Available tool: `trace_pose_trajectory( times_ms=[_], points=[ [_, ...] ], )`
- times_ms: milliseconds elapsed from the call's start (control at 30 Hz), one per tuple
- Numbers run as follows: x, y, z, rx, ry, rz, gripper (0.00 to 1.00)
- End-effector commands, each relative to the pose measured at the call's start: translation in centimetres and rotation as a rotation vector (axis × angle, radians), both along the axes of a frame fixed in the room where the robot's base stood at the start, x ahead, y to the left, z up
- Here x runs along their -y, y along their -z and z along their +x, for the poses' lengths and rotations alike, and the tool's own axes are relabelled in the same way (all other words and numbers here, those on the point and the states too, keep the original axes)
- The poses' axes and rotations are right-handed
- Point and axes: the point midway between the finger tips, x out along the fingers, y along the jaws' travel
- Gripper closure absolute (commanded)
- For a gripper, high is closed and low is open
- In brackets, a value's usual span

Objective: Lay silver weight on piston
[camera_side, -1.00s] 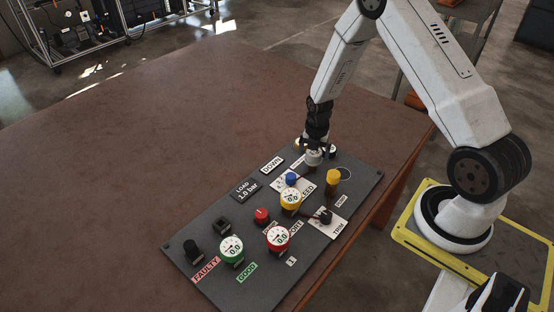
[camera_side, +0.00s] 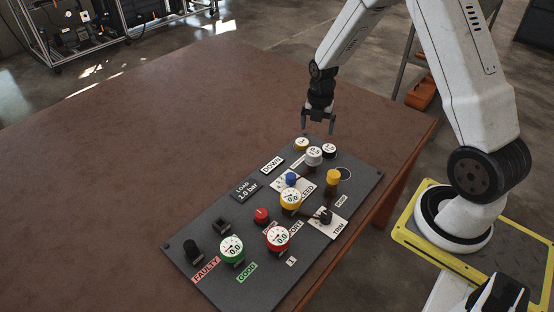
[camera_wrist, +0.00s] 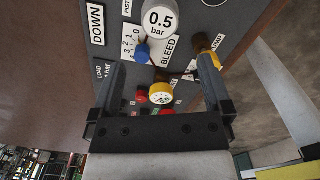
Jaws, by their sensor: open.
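The silver weight (camera_side: 314,155), a round disc with a white "0.5 bar" face, stands on the dark panel's far end, face up and level. It also shows at the top of the wrist view (camera_wrist: 158,19), beside the PISTON label (camera_wrist: 127,7). The piston itself is not visible; what lies directly under the weight is hidden, though its place beside the label fits the piston. My gripper (camera_side: 319,127) is open and empty above the weight, clear of it. Its two fingers also show spread in the wrist view (camera_wrist: 161,62).
A brass weight (camera_side: 301,144) and a black weight (camera_side: 329,150) stand just behind the silver one. The panel (camera_side: 205,275) also carries gauges, a blue knob (camera_side: 291,179), a yellow knob (camera_side: 333,177) and a red knob (camera_side: 262,215). The brown table (camera_side: 150,150) is clear to the left.

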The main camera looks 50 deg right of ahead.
Motion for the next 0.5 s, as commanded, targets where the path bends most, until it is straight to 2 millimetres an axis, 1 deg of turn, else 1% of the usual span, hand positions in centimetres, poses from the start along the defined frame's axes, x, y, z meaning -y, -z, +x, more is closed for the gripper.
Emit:
trace_pose_trajectory(
  times_ms=[100,200,500],
  points=[
    [0.0,-1.2,0.0,0.001,0.0,-0.001,0.0],
    [0.0,-1.8,0.0,0.0,0.0,0.0,0.0],
    [0.0,-2.2,-0.1,-0.001,0.0,0.001,0.0]
  ],
)
